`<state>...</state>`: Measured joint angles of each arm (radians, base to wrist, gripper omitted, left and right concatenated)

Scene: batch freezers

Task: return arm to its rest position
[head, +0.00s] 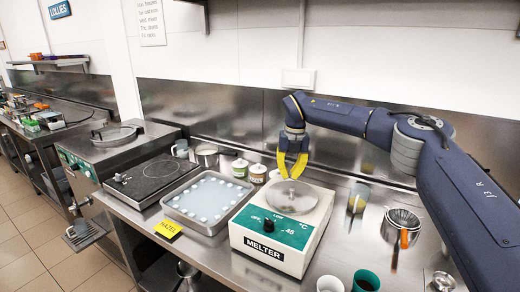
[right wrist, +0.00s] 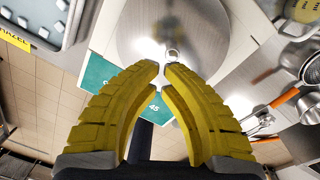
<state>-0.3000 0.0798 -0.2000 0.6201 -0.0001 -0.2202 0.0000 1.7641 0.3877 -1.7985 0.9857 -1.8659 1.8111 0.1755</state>
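My right arm (head: 440,160) comes in from the right in the head view and reaches over the melter (head: 265,250). My right gripper (head: 292,168) has yellow fingers that point down above the melter's round metal lid (head: 290,196). In the right wrist view the fingers (right wrist: 162,78) curve towards each other, with their tips close together and a narrow gap between them. Nothing is visible between them. A small lid knob (right wrist: 173,54) shows just beyond the tips. My left gripper is not in the head view.
Left of the melter are a tray with white pieces (head: 168,208), a yellow label (head: 168,229) and a dark hob (head: 150,176). Small tubs (head: 240,167) stand behind. Right are a metal pot (head: 402,222) and cups (head: 366,281). A shelf (head: 350,8) hangs above.

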